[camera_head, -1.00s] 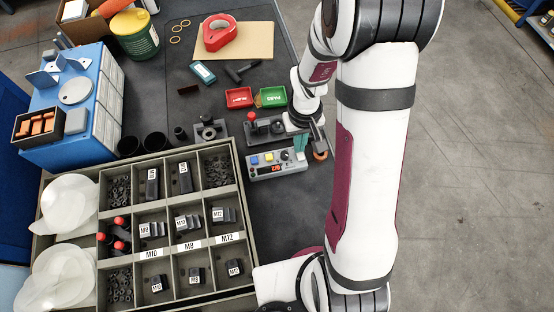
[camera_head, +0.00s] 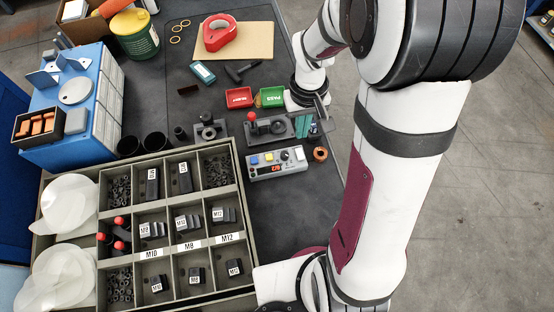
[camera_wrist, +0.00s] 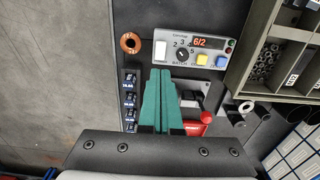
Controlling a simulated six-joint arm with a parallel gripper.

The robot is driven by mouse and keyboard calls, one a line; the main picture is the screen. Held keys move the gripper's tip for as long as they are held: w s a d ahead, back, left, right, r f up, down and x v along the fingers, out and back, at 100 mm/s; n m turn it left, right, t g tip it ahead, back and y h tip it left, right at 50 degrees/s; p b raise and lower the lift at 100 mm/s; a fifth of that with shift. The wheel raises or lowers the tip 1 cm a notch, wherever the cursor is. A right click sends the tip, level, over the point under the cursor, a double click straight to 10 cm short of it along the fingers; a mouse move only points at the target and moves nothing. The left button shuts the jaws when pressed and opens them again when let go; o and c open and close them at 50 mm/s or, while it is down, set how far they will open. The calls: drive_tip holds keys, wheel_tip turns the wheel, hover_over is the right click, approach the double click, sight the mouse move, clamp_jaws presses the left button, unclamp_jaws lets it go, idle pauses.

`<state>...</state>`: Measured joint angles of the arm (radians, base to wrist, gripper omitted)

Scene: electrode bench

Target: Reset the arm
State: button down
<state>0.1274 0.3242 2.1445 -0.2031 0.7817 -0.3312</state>
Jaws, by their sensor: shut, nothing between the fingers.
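My gripper (camera_head: 303,127) is above the dark bench, near the right end of the fixture with a red-knobbed lever (camera_head: 268,127). In the wrist view its two green fingers (camera_wrist: 158,76) are closed together with nothing between them. The fingertips point toward the grey control box (camera_wrist: 196,45), which has a lit display, a dial and coloured buttons. My wrist and fingers cover part of the fixture in the wrist view. My arm runs down the right side of the head view.
An orange ring (camera_head: 320,154) lies right of the control box. Black labelled pieces (camera_wrist: 130,97) stand left of the fingers. Red (camera_head: 239,98) and green (camera_head: 272,96) trays lie close to my wrist. A compartment bin (camera_head: 243,205) fills the front. Bare bench shows below the control box.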

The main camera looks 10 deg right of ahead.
drive_tip(key=s+a+r+m+y, duration=0.1)
drive_tip(key=s+a+r+m, duration=0.1)
drive_tip(key=s+r, duration=0.3)
drive_tip(key=s+a+r+m, duration=0.3)
drive_tip(key=s+a+r, duration=0.2)
drive_tip(key=s, duration=0.9)
drive_tip(key=shift+a+r+m+y, duration=0.3)
drive_tip(key=shift+r+y, duration=0.1)
drive_tip(key=shift+r, duration=0.05)
